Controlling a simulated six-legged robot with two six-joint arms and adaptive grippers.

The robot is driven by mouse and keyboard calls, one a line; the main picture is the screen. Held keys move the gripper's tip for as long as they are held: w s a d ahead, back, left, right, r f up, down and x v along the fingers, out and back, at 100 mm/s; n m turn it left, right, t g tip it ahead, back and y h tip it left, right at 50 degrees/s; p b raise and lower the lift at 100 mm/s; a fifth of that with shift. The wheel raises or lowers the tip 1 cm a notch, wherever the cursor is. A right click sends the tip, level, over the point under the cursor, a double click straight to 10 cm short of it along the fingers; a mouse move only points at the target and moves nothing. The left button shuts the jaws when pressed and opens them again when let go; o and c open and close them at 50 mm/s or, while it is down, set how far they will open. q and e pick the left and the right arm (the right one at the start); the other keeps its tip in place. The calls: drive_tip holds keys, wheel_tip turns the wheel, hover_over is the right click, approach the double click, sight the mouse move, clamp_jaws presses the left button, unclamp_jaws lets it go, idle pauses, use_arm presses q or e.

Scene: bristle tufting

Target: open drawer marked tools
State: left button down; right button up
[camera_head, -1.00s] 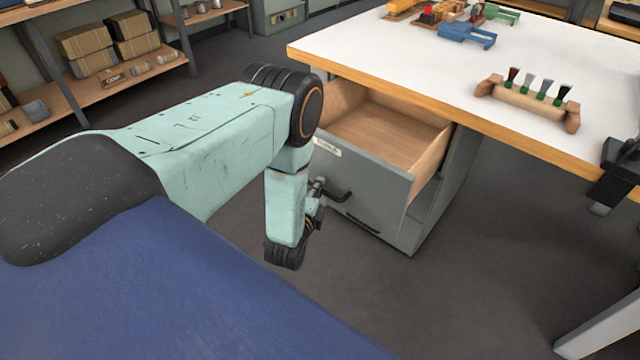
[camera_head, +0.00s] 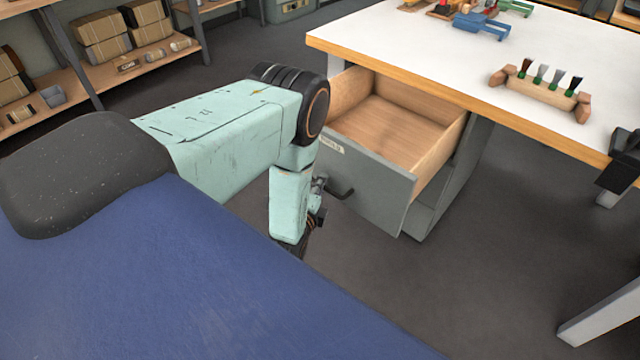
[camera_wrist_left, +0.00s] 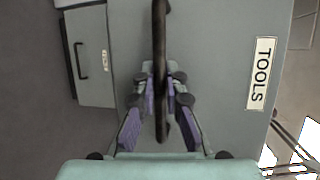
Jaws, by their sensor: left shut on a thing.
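The drawer marked TOOLS has a grey front (camera_head: 375,195) and a wooden inside (camera_head: 390,130); it stands well out from under the workbench and looks empty. Its white TOOLS label (camera_wrist_left: 261,74) reads clearly in the left wrist view and shows small in the head view (camera_head: 331,147). The dark bar handle (camera_head: 342,192) sticks out from the front. My left gripper (camera_wrist_left: 160,90) is shut on this handle (camera_wrist_left: 160,35), its purple-padded fingers on both sides of the bar. In the head view my left wrist partly hides the gripper. My right gripper is not in view.
The white workbench top (camera_head: 430,50) holds a wooden rack (camera_head: 540,92) of brushes and a blue fixture (camera_head: 481,26). A dark device (camera_head: 622,160) sits at its right edge. Shelves with boxes (camera_head: 100,40) stand back left. The floor right of the drawer is clear.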

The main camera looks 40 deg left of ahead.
use_arm(q)
drive_tip(key=c, duration=1.7)
unclamp_jaws()
drive_tip(key=shift+o, duration=0.2)
drive_tip(key=v, duration=1.2)
drive_tip(key=shift+d, duration=0.1)
